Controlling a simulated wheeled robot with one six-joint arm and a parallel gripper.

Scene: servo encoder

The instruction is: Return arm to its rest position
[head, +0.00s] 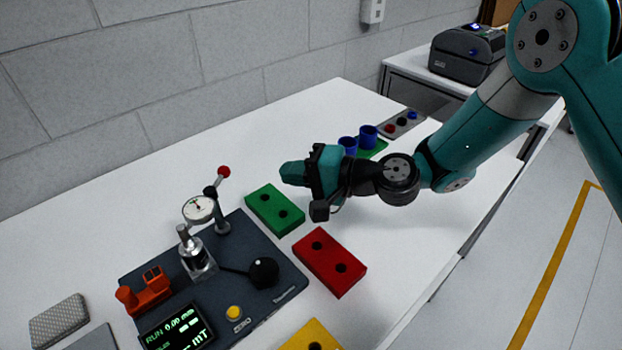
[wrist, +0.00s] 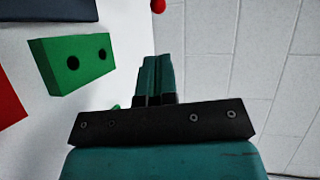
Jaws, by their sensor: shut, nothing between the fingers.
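My gripper (head: 294,173) is teal, shut and empty. In the head view it hangs above the white table, over the area just behind the green block (head: 275,209) and the red block (head: 330,262), pointing left. In the wrist view the closed fingers of my gripper (wrist: 156,78) lie side by side and point towards the wall. The green block also shows in the wrist view (wrist: 70,62), left of the fingers and apart from them. My arm reaches in from the upper right of the head view.
A dark fixture plate (head: 262,303) with a dial gauge (head: 198,209), a black-knobbed lever and a display stands at the left. A yellow block (head: 312,338) lies in front. Blue cups (head: 368,136) and a button panel (head: 402,125) stand behind my arm. A printer (head: 467,54) is farther back.

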